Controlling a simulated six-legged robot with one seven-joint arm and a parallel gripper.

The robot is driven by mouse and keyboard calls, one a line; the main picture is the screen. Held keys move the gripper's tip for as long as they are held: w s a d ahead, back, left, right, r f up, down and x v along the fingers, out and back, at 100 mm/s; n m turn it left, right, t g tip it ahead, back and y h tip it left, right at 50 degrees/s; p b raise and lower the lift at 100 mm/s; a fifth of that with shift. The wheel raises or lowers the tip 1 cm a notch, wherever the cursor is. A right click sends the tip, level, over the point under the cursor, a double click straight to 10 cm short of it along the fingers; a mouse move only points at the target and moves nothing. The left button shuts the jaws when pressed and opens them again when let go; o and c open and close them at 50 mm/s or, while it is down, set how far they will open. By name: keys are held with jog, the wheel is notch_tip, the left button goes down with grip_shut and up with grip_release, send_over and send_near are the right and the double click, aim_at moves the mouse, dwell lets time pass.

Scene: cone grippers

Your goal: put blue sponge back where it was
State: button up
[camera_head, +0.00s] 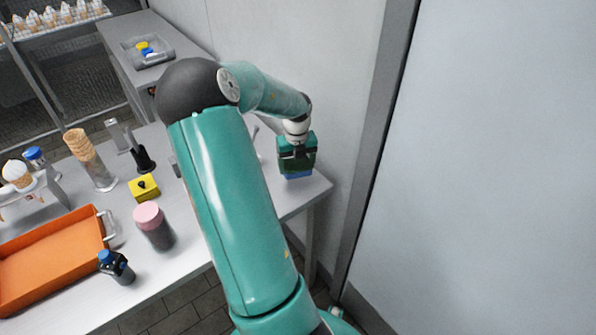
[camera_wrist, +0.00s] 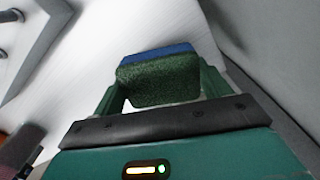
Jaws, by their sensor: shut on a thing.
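The blue sponge (camera_head: 298,174) shows as a thin blue layer at the bottom of a block with a dark green side. It is at the far right corner of the white table (camera_head: 272,192). In the wrist view the sponge (camera_wrist: 158,78) has a dark green rough face and a blue edge, and sits between the two fingers. My gripper (camera_head: 297,155) is shut on it. My gripper also shows in the wrist view (camera_wrist: 160,90). I cannot tell whether the sponge touches the table.
An orange tray (camera_head: 50,262), a pink-lidded jar (camera_head: 153,226), a dark bottle (camera_head: 116,267), a yellow block (camera_head: 144,188) and a cone stack (camera_head: 82,152) stand left of my arm. A wall and door frame (camera_head: 375,130) are close right of the table corner.

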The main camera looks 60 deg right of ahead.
aim_at(298, 172)
jog(key=shift+d+f, duration=0.2)
jog(key=shift+f, duration=0.8)
jog(key=shift+d+f, duration=0.2)
jog(key=shift+f, duration=0.8)
jog(key=shift+f, duration=0.2)
jog(key=o, duration=0.9)
jog(key=shift+r, duration=0.1)
notch_tip(298, 172, up, 12)
jog(key=shift+r, duration=0.15)
jog(key=shift+a, duration=0.1)
